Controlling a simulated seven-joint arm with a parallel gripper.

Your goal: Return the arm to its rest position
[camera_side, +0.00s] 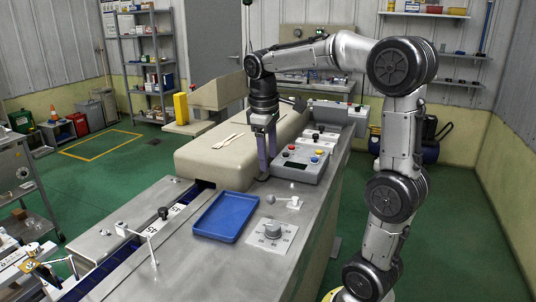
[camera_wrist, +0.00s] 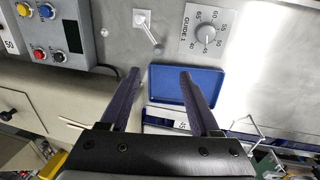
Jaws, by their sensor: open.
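My gripper (camera_side: 263,172) points down over the machine, beside the beige housing and left of the grey button box. Its two dark fingers are apart with nothing between them; they also show open in the wrist view (camera_wrist: 160,73). My arm is bent in an arch above the machine top. Whether the fingertips touch anything below cannot be told. The blue tray (camera_side: 226,218) lies empty on the metal top, in front of the gripper. In the wrist view the blue tray (camera_wrist: 205,82) shows behind and between the fingers.
The grey button box (camera_side: 300,166) stands close on the gripper's right. The beige housing (camera_side: 200,152) carries small pale sticks (camera_side: 231,141). A small lever (camera_side: 290,203) and a dial plate (camera_side: 272,235) are in front. The air above the machine looks free.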

